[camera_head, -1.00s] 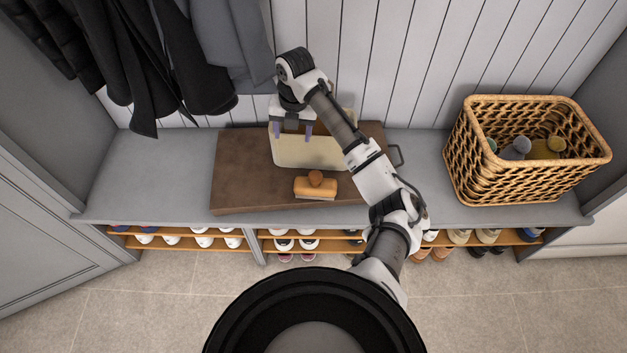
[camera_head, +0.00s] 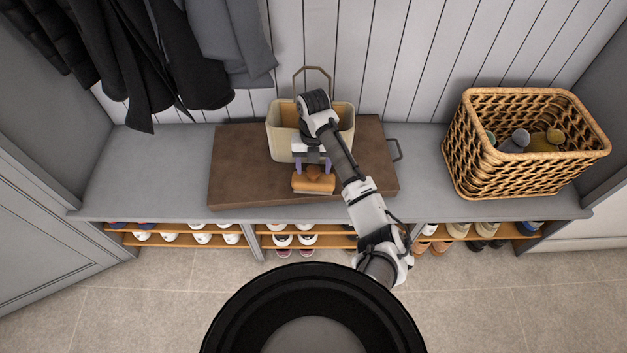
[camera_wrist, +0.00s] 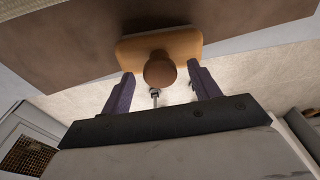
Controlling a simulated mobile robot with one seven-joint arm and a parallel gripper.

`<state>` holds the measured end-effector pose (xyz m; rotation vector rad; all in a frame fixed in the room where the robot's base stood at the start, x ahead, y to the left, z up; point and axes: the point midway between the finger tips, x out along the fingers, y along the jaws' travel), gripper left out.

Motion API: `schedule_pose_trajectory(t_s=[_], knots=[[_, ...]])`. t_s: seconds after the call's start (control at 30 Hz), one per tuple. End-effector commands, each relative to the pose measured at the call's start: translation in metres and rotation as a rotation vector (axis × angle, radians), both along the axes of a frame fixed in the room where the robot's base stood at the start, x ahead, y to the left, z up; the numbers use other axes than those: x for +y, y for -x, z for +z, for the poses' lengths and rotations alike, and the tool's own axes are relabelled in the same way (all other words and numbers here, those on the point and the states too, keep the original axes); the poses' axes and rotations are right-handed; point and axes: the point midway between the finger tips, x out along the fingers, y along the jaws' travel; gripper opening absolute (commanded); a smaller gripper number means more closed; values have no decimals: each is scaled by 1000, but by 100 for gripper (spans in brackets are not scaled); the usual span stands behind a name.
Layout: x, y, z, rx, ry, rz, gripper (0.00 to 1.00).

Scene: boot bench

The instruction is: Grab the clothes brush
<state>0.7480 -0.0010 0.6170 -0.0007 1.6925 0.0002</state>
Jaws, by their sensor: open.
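The clothes brush (camera_head: 313,184) has an orange-tan wooden body with a round brown knob on top. It lies on the front part of a brown board on the bench. My gripper (camera_head: 312,168) is open, with its two purple fingers at either side of the knob as seen from above. In the wrist view the brush (camera_wrist: 184,48) lies beyond the fingertips, its knob between the lines of my open gripper's fingers (camera_wrist: 164,80). I cannot tell whether the fingers touch the brush.
A cream caddy with a raised handle (camera_head: 281,142) stands just behind the brush, partly under my arm. The brown board (camera_head: 236,170) has free room at left. A wicker basket (camera_head: 470,160) holding bottles stands at right. Coats (camera_head: 190,60) hang at upper left.

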Motion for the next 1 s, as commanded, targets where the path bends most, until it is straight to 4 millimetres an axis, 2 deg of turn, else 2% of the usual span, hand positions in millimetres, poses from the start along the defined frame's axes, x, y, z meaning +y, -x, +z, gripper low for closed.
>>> schedule_pose_trajectory(t_s=[0.1, 0.2, 0.43, 0.9, 1.0], knots=[[-1, 3, -16, 2, -1, -1, 62], [0, 4, -23, 0, 0, -1, 62], [0, 3, -25, -1, 0, 0, 62], [0, 3, -24, -1, 0, 0, 1], [0, 3, -24, -2, 0, 0, 0]])
